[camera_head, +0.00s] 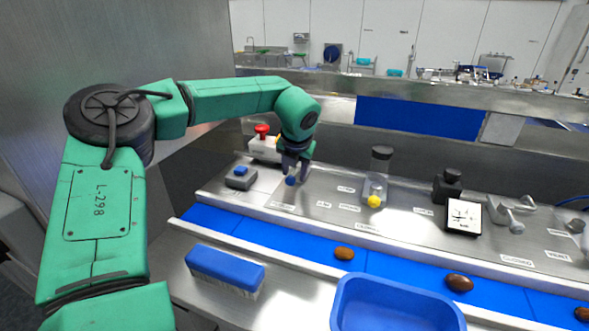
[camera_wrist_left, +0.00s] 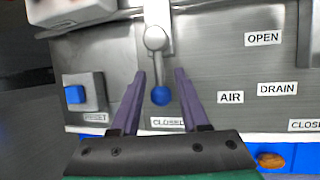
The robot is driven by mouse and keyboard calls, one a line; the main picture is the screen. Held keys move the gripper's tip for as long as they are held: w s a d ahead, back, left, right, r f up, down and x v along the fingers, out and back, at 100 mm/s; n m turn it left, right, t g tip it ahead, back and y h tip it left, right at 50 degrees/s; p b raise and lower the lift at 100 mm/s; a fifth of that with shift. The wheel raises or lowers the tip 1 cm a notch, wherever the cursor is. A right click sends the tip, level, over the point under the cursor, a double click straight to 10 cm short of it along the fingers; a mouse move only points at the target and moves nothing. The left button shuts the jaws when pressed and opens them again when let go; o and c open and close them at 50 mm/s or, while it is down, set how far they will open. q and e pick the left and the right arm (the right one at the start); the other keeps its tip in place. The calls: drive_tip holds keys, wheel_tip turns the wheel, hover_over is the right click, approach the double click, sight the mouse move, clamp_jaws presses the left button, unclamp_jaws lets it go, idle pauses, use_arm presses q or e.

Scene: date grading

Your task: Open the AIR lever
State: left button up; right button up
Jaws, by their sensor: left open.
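The AIR lever is a grey arm with a blue knob (camera_wrist_left: 161,95) on a steel panel. In the left wrist view it hangs from a round pivot (camera_wrist_left: 155,38) and points down at the CLOSED label (camera_wrist_left: 168,122). The OPEN label (camera_wrist_left: 263,38) and AIR label (camera_wrist_left: 230,97) are to its right. My left gripper (camera_wrist_left: 160,72) is open, with one purple finger on each side of the lever; I see gaps between fingers and knob. In the head view the left gripper (camera_head: 296,165) is over the blue knob (camera_head: 290,181). My right gripper is not in view.
A grey box with a blue RESET button (camera_wrist_left: 75,94) is left of the lever. A red stop button (camera_head: 262,130) is behind. A clear tube (camera_head: 378,165) stands to the right. In front are a blue belt (camera_head: 400,268) with dates, a blue brush (camera_head: 225,268) and a blue tray (camera_head: 400,285).

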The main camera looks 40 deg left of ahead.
use_arm(q)
clamp_jaws()
drive_tip(key=shift+w, duration=0.1)
idle(1.2)
